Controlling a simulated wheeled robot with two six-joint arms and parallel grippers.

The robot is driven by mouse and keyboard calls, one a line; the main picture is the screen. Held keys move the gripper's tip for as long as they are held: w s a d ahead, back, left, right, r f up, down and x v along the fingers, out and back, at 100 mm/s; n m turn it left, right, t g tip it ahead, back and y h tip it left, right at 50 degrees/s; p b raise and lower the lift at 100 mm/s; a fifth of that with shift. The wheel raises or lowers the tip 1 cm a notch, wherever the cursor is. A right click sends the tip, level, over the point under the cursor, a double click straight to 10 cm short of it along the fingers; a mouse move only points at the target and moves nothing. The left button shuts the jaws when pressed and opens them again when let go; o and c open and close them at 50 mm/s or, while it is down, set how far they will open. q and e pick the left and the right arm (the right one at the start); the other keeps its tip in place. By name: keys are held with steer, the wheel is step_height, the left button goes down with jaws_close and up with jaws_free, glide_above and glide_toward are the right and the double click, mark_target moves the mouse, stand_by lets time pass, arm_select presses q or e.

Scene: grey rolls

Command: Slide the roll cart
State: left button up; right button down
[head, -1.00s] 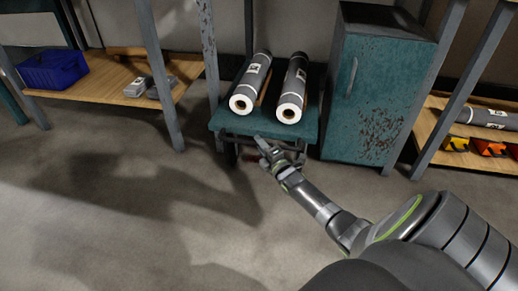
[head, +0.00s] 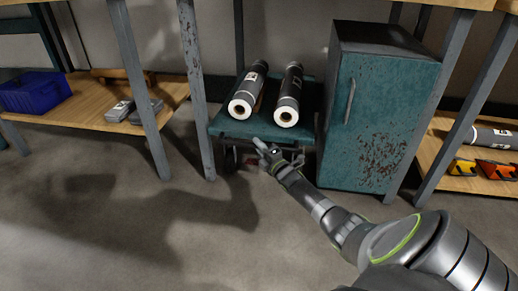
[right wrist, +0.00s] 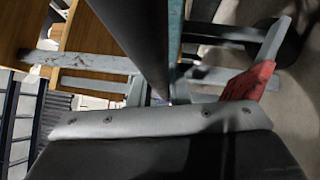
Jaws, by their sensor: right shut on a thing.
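The roll cart (head: 245,129) has a teal deck on a dark wheeled frame. It stands between a grey shelf post and a teal cabinet. Two grey rolls (head: 247,96) and (head: 289,98) lie side by side on it, their white ends facing me. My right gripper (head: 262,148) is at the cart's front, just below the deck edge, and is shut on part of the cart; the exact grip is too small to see. The right wrist view shows grey frame bars and a red part (right wrist: 248,82) close up. My left gripper is out of view.
The teal cabinet (head: 376,110) stands close on the cart's right. A shelf post (head: 194,90) stands at its left. A wooden shelf (head: 85,105) holds a blue crate (head: 33,92). The floor (head: 200,235) in front is clear.

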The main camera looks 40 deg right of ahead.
steer(key=shift+w+d+r, duration=0.15)
steer(key=shift+d, duration=0.1)
steer(key=c, duration=1.8)
jaws_free()
steer(key=o, duration=0.4)
steer(key=shift+w, duration=0.1)
steer(key=shift+o, duration=0.2)
